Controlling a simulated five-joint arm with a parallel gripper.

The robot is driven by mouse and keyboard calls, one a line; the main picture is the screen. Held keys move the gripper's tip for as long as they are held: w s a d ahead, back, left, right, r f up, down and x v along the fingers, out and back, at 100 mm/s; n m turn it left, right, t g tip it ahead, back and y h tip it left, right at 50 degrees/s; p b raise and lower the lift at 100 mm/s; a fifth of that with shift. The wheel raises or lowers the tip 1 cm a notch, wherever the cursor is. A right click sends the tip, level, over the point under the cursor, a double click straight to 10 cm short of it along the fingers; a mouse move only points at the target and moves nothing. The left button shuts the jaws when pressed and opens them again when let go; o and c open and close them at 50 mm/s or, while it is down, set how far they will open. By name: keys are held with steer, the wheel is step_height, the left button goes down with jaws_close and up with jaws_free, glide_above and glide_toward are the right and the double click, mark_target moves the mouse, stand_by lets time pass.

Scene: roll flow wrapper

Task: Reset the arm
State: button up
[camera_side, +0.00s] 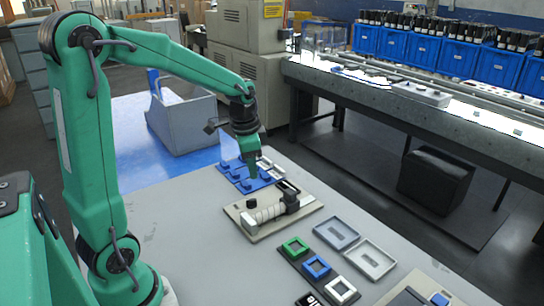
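My green arm reaches over the grey table from the left. My gripper (254,170) points down at the arm's end, over or close to a blue plate (238,182) with raised blocks. The gripper is small here, and whether its fingers are apart cannot be made out. No held object can be seen. Contact between the gripper and the plate cannot be told.
A beige board (250,232) with a white ribbed roll stands just in front of the plate. Green (295,247), blue (316,267) and white (341,290) square frames sit nearer, beside two grey trays (336,233). The left table surface is clear.

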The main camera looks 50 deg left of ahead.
steer(key=s+d+r+n+t, duration=0.2)
steer(key=s+d+r, duration=0.1)
steer(key=s+d, duration=0.2)
steer(key=s+d+r+n+t, duration=0.2)
steer(key=s+d+r, duration=0.2)
steer(key=s, duration=0.5)
steer(key=shift+d+r, duration=0.2)
steer(key=shift+d, duration=0.75)
